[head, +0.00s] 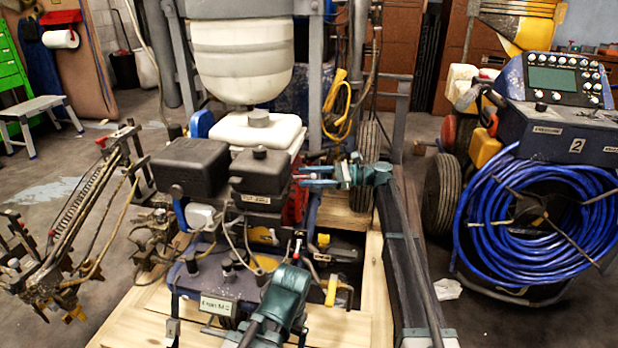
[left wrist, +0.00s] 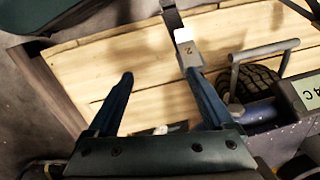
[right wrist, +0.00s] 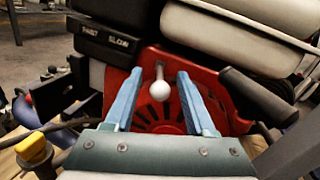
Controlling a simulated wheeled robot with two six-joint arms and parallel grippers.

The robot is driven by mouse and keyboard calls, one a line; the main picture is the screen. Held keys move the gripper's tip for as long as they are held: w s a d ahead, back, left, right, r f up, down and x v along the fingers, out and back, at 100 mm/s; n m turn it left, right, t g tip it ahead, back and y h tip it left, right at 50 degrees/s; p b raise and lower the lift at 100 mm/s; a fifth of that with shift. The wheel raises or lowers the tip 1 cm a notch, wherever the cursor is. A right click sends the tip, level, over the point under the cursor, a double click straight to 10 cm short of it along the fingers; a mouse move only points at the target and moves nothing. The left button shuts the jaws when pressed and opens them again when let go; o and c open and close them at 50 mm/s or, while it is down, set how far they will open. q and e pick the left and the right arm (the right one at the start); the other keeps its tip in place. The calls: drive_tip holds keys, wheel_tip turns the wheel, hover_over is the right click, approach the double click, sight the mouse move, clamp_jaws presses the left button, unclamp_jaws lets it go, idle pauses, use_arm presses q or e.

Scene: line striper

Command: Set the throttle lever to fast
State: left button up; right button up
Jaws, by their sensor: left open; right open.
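The throttle lever shows in the right wrist view as a short stalk with a white ball knob (right wrist: 159,92) in front of the red engine housing (right wrist: 165,115). A black label plate (right wrist: 115,38) with small white lettering, one word looking like SLOW, is above and left of it. My right gripper (right wrist: 158,78) is open, its blue fingers on either side of the knob with gaps showing. In the head view the right gripper (head: 302,176) reaches leftward to the engine, where the knob cannot be made out. My left gripper (left wrist: 157,76) is open and empty above wooden planks.
A black handle (right wrist: 258,101) sits right of the right fingers, and a yellow cap (right wrist: 34,148) is at lower left. A tagged metal bracket (left wrist: 187,50) is close by the left gripper's right fingertip. A blue hose reel (head: 545,215) stands at right.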

clamp_jaws()
idle(1.3)
